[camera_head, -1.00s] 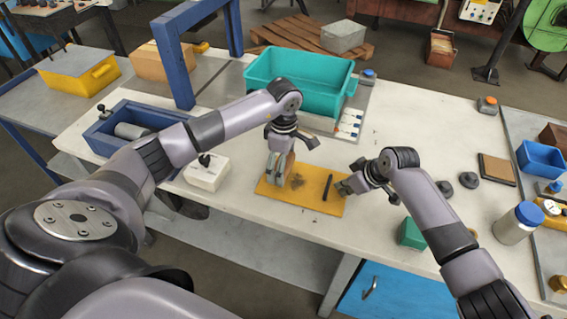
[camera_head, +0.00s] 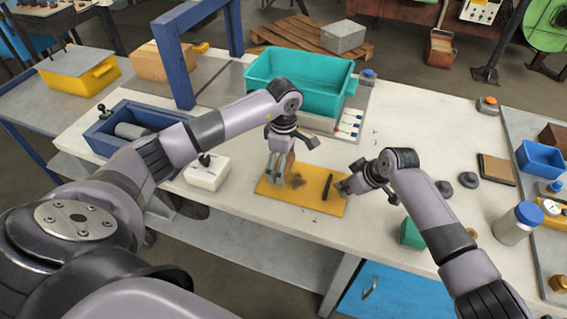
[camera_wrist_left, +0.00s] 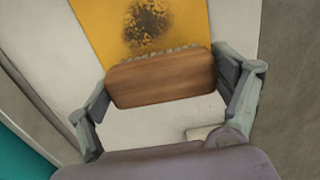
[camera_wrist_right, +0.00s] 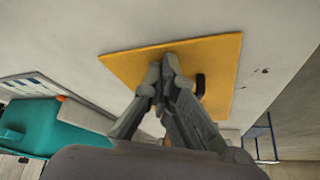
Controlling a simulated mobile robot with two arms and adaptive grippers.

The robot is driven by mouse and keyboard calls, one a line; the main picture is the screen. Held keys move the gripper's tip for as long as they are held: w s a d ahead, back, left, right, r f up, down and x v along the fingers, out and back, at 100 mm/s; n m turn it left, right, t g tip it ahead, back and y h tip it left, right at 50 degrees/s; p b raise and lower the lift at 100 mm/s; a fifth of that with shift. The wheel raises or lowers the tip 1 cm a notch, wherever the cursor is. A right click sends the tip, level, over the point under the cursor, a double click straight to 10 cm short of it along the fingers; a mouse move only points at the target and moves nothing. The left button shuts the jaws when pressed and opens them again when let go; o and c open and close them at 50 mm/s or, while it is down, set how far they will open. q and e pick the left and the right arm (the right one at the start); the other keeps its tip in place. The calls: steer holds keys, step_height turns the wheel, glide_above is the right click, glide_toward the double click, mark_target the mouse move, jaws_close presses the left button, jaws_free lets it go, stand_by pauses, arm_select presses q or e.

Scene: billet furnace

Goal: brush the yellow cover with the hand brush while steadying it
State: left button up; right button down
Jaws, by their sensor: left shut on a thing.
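The yellow cover (camera_head: 311,202) lies flat on the pale table, with a black handle (camera_head: 327,187) on its right part and a dark smudge (camera_head: 297,181) left of that. My left gripper (camera_head: 279,162) is shut on the wooden hand brush (camera_wrist_left: 160,78), at the cover's back-left edge. In the left wrist view the bristles face the smudge; whether they touch the cover is unclear. My right gripper (camera_head: 346,187) is at the cover's right edge. In the right wrist view its fingertips (camera_wrist_right: 161,70) are together over the cover, and nothing shows between them.
A teal bin (camera_head: 300,85) stands behind the cover. A white block (camera_head: 206,172) is to the left, and a green block (camera_head: 411,234) and a blue-capped jar (camera_head: 518,222) are to the right. The table's front edge is close to the cover.

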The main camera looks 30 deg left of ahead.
arm_select(q)
steer(key=shift+f, duration=1.25)
steer(key=shift+w+d+r, duration=0.1)
steer(key=shift+w+d, duration=0.15)
steer(key=shift+d, duration=0.65)
steer(key=shift+w+d, duration=0.25)
steer(key=shift+d, duration=0.65)
steer(key=shift+w+d, duration=0.25)
steer(key=shift+d, duration=0.65)
steer(key=shift+w+d, duration=0.25)
steer(key=shift+d, duration=0.65)
